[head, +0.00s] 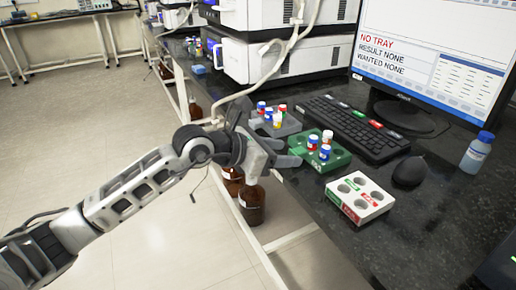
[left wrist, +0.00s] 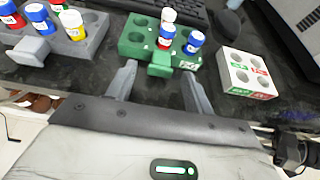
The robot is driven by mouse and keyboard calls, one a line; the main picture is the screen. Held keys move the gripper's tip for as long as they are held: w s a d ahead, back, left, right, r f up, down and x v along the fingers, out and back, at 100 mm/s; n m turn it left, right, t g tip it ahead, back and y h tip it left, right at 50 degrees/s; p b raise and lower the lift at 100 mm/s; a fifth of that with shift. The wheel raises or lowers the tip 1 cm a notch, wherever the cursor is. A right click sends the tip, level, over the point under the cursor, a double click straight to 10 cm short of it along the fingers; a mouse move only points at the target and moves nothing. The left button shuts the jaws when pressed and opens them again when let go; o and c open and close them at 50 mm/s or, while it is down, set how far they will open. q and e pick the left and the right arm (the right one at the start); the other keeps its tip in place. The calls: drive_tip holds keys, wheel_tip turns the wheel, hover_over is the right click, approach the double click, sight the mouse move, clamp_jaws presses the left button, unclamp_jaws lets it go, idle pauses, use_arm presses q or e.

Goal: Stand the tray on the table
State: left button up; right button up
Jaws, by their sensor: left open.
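A green tray (head: 338,160) with several round holes stands flat on the black table (head: 300,215), near its edge. It holds 3 small capped vials, and it also shows in the left wrist view (left wrist: 132,38). A green tab (left wrist: 162,64) sticks out from its near side. My left gripper (head: 284,153) is open and empty at the table edge, just on the near side of the green tray. In the left wrist view its two fingers (left wrist: 160,84) point at the tray, with the tab between or just beyond their tips. Contact cannot be told. My right gripper is not in view.
A grey tray (head: 290,127) with several vials stands left of the green tray; an empty white tray (head: 362,187) stands to its right. Behind are a keyboard (head: 350,125), mouse (head: 409,172) and monitor (head: 440,50) reading "NO TRAY". Brown bottles (head: 251,205) stand below the table.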

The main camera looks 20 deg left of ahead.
use_arm(q)
drive_tip(key=v, duration=1)
drive_tip(key=s+d+n+h, duration=0.3)
drive_tip(key=d+n+h, duration=0.2)
drive_tip(key=d+n, duration=0.1)
wheel_tip(320, 180, down, 13)
drive_tip(key=s+a+n+t+y, duration=0.15)
drive_tip(key=n+t+y, duration=0.6)
drive_tip(key=n, duration=1.95)
drive_tip(key=s+d+f+n+g+y, duration=0.1)
drive_tip(key=s+d+f+n+g, duration=0.6)
drive_tip(key=s+f+n+g, duration=0.1)
wheel_tip(320, 180, down, 4)
drive_tip(key=shift+s+d+r+g, duration=0.25)
drive_tip(key=shift+s+g, duration=0.2)
drive_tip(key=shift+s, duration=0.6)
